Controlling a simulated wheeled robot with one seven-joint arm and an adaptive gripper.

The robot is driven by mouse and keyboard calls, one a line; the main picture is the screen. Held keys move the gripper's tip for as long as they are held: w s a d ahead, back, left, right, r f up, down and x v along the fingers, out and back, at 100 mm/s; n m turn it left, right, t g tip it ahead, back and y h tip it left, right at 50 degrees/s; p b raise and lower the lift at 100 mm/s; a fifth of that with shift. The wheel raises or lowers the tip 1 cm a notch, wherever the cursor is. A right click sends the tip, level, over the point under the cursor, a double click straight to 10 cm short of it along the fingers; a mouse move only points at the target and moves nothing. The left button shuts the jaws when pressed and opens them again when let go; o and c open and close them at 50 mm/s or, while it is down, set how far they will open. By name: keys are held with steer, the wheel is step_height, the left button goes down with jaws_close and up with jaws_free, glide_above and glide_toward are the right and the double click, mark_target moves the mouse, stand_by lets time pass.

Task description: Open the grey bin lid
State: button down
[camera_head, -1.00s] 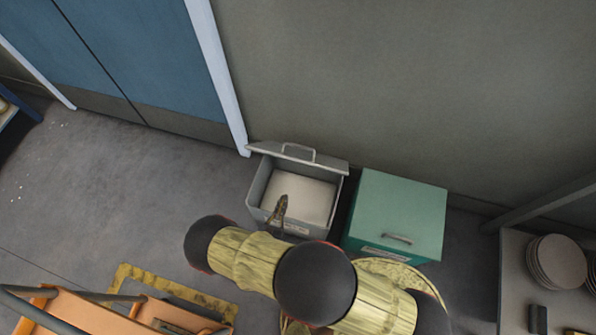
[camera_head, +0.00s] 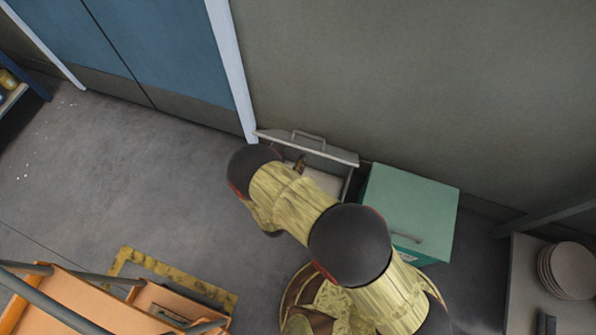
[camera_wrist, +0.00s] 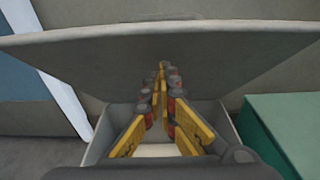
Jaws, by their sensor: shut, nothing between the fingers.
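The grey bin (camera_head: 351,186) stands on the floor by the wall, mostly hidden behind my arm in the head view. Its grey lid (camera_head: 335,155) is raised, standing up at the wall side with its handle (camera_head: 309,138) at the top. In the wrist view the lid (camera_wrist: 230,62) spans the picture, with the bin's side wall (camera_wrist: 103,135) and pale inside below it. My gripper (camera_wrist: 162,68) is shut and empty, over the bin's opening with its tips towards the lid's inner face. Whether the tips touch the lid I cannot tell. In the head view only a little of the gripper shows.
A closed green bin (camera_head: 410,200) stands just right of the grey bin. A table (camera_head: 520,275) with stacked plates (camera_head: 568,270) is at the far right. An orange cart (camera_head: 75,300) is at the lower left. The floor (camera_head: 130,195) to the left is clear.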

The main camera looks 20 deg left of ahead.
steer(key=shift+w+r, duration=0.2)
steer(key=shift+w, duration=0.05)
steer(key=w+r+g+p, duration=0.1)
steer(key=w+p, duration=0.1)
steer(key=w+r+g+p, duration=0.1)
steer(key=w+r+p, duration=0.3)
steer(key=shift+w+d+r+g, duration=0.15)
steer(key=shift+d+g, duration=0.15)
steer(key=shift+g, duration=0.6)
steer(key=w, duration=0.1)
steer(key=w+r, duration=0.1)
steer(key=w, duration=0.1)
steer(key=w+p, duration=0.1)
steer(key=w, duration=0.1)
steer(key=shift+w+d+r, duration=0.1)
steer(key=shift+d+r, duration=0.1)
steer(key=shift+r, duration=0.1)
